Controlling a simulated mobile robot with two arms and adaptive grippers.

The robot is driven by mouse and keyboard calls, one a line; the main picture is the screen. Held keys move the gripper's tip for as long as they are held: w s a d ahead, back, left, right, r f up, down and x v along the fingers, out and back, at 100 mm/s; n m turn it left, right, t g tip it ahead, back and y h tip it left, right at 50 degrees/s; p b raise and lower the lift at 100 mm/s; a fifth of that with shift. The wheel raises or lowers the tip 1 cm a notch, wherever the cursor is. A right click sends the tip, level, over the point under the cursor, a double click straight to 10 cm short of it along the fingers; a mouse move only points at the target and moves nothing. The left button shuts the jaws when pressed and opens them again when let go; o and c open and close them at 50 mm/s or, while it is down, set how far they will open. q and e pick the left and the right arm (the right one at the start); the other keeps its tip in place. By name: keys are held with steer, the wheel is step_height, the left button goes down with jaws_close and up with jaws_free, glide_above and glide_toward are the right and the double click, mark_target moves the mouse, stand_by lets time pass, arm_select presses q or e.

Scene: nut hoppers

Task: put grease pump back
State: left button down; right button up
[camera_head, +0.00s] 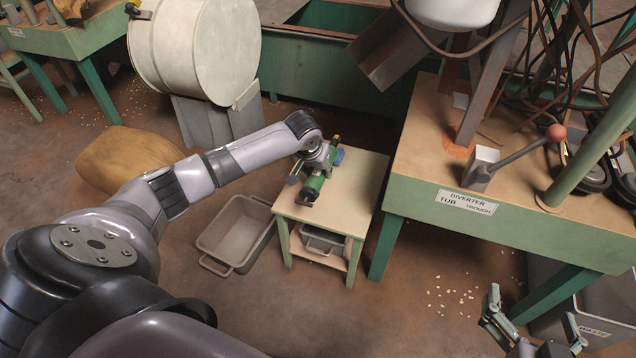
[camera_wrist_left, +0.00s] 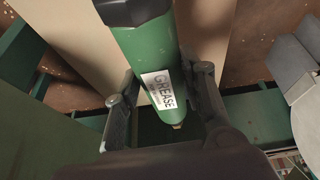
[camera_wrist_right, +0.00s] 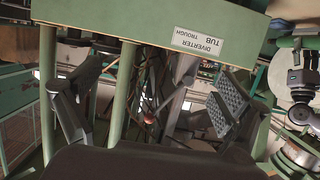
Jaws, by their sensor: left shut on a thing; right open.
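The grease pump (camera_head: 313,186) is a green cylinder with a dark end, over the top of a small wooden stand (camera_head: 352,185) in the head view. In the left wrist view the pump (camera_wrist_left: 145,50) carries a white GREASE label and runs between the fingers. My left gripper (camera_head: 318,165) is shut around its green body; in the left wrist view the fingers (camera_wrist_left: 162,105) flank it. Whether the pump touches the stand top is unclear. My right gripper (camera_head: 530,322) is open and empty at the lower right, below the diverter table; its fingers also show in the right wrist view (camera_wrist_right: 145,108).
A grey tub (camera_head: 235,232) sits on the floor left of the stand, and a grey bin (camera_head: 322,240) is on its lower shelf. The diverter table (camera_head: 425,165) with a red-knobbed lever (camera_head: 530,150) stands right. A blue item (camera_head: 339,155) lies behind the pump.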

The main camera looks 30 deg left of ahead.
mark_target(318, 179)
arm_select(q)
step_height(318, 179, down, 4)
steer(key=shift+r+b, duration=0.15)
steer(key=shift+b, duration=0.55)
arm_select(e)
step_height(318, 179, up, 7)
steer(key=w+a+t+y, duration=0.1)
steer(key=t, duration=0.3)
steer(key=shift+w+a+y, duration=0.2)
steer(key=shift+w+y, duration=0.05)
steer(key=shift+y, duration=0.05)
steer(key=shift+f, duration=0.1)
arm_select(q)
steer(key=shift+f, duration=0.5)
arm_select(e)
steer(key=shift+f, duration=0.3)
arm_select(q)
steer(key=shift+f, duration=0.15)
arm_select(e)
steer(key=shift+d+f, duration=0.1)
arm_select(q)
steer(key=c, duration=1.1)
jaws_free()
steer(key=shift+f, duration=0.1)
steer(key=shift+o, duration=0.3)
arm_select(e)
steer(key=shift+f, duration=0.1)
